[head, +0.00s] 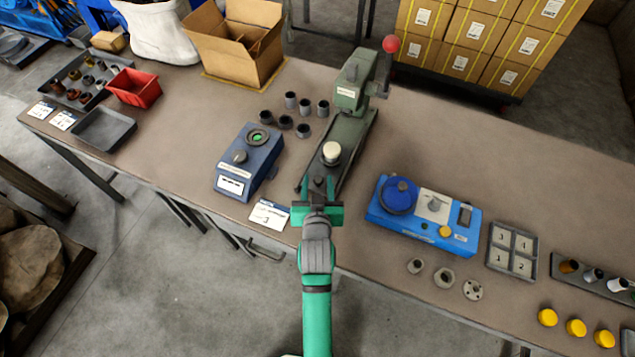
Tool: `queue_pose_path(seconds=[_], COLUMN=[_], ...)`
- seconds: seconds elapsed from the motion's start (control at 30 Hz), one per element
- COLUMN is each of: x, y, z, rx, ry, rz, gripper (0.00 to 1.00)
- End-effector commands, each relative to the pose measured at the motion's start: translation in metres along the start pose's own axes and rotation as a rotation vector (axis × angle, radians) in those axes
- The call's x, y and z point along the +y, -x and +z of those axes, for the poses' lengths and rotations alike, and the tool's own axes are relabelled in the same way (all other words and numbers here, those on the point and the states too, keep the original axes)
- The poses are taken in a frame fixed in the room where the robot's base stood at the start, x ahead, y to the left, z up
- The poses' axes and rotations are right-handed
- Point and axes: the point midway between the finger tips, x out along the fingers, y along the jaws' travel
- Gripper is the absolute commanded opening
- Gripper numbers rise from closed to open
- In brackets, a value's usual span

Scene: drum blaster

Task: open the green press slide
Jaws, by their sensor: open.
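The green press (352,88) stands on the workbench near the picture's middle, with a red ball-ended lever (390,44) at its upper right. Its long base with the slide (350,135) runs toward me. A cream round knob (331,152) sits on the near part of the slide. My gripper (319,184) is open and empty, just on the near side of the knob, above the front end of the press base. It hides part of that end. Whether the fingers touch the slide cannot be told.
A dark blue device (240,170) and several grey cylinders (290,100) lie left of the press. A bright blue device (428,212) stands to the right. A label card marked 3 (269,214) lies at the front edge. Bare bench (480,150) lies right of the press.

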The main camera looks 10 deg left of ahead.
Motion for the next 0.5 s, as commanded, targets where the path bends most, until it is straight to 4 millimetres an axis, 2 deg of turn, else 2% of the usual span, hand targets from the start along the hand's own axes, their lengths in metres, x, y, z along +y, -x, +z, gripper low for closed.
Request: queue_pose_path(seconds=[0.17,0.5], x=[0.0,0.0], y=[0.024,0.084], z=[0.001,0.001], rx=[-0.001,-0.002], ry=[0.0,0.0], rz=[0.0,0.0], gripper=[0.42,0.42])
